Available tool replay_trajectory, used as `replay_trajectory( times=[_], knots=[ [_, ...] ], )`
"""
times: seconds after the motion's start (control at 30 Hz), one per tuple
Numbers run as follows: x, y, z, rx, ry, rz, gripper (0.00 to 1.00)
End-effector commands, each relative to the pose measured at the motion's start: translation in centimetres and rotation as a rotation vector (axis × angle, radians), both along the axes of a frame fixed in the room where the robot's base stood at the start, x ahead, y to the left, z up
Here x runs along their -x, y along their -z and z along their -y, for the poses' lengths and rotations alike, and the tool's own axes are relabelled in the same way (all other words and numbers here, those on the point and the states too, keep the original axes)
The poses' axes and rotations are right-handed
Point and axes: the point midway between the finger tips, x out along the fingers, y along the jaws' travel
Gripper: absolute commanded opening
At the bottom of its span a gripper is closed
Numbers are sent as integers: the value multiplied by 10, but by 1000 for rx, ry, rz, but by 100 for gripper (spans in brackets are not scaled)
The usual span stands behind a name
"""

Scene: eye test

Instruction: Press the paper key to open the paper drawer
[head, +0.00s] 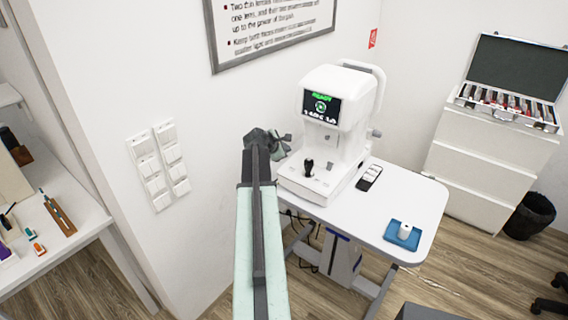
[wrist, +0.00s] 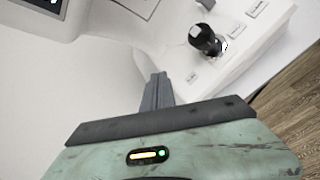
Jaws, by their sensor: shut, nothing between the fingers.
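The white eye-test machine (head: 350,120) stands on a small table, its screen (head: 321,107) lit with green "READY" text. Its base carries a black joystick (wrist: 208,42) and small keys with labels too blurred to read. One key (wrist: 257,9) lies beyond the joystick, another (wrist: 191,77) on its near side. I cannot tell which is the paper key, and I cannot make out a paper drawer. My gripper (head: 286,138) is shut and empty at the machine's left side. In the wrist view my gripper's fingertips (wrist: 158,78) appear left of the near key, apparently apart from it.
The table (head: 414,190) also holds a dark-and-white handheld item (head: 369,177) and a blue tray (head: 389,234) with a white roll. A white drawer cabinet (head: 480,165) with an open lens case stands at right. White wall holders (head: 160,165) hang at left.

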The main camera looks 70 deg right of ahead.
Motion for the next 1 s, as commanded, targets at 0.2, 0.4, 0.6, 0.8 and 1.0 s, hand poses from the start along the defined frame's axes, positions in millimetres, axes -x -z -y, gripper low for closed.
replay_trajectory(
  times=[0.2, 0.4, 0.6, 0.8, 1.0],
  knots=[
    [10, -5, 8, 10, -9, -27, 0],
    [6, -4, 6, 9, -13, -25, 0],
    [4, 6, 6, 9, -14, -24, 0],
    [4, 31, 9, 9, -15, -24, 0],
    [5, 62, 13, 9, -15, -24, 0]
  ],
)
